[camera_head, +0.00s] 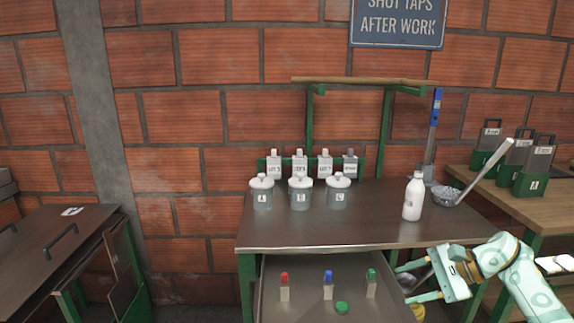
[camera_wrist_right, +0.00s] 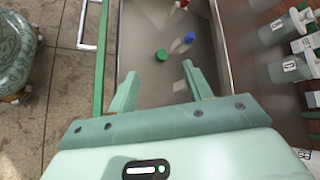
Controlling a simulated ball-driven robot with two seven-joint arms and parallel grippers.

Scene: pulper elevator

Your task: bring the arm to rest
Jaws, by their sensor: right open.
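My right gripper (camera_head: 418,274) is at the right of the head view, by the right end of the open drawer (camera_head: 270,309). It is open and nothing shows between its fingers; it also shows in the right wrist view (camera_wrist_right: 160,92), above the drawer. In the drawer stand small bottles with a red cap (camera_head: 284,283), a blue cap (camera_head: 328,285) and a green cap (camera_head: 371,284). A loose green round piece (camera_head: 342,308) lies in front of them. My left gripper is in neither view.
The metal table (camera_head: 275,230) bears three lidded jars (camera_head: 300,193), a white bottle (camera_head: 413,198) and a bowl (camera_head: 446,196) with a long handle. Labelled bottles (camera_head: 324,165) stand behind. A wooden table (camera_head: 555,205) with green containers (camera_head: 531,180) is at right, a dark cabinet (camera_head: 45,240) at left.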

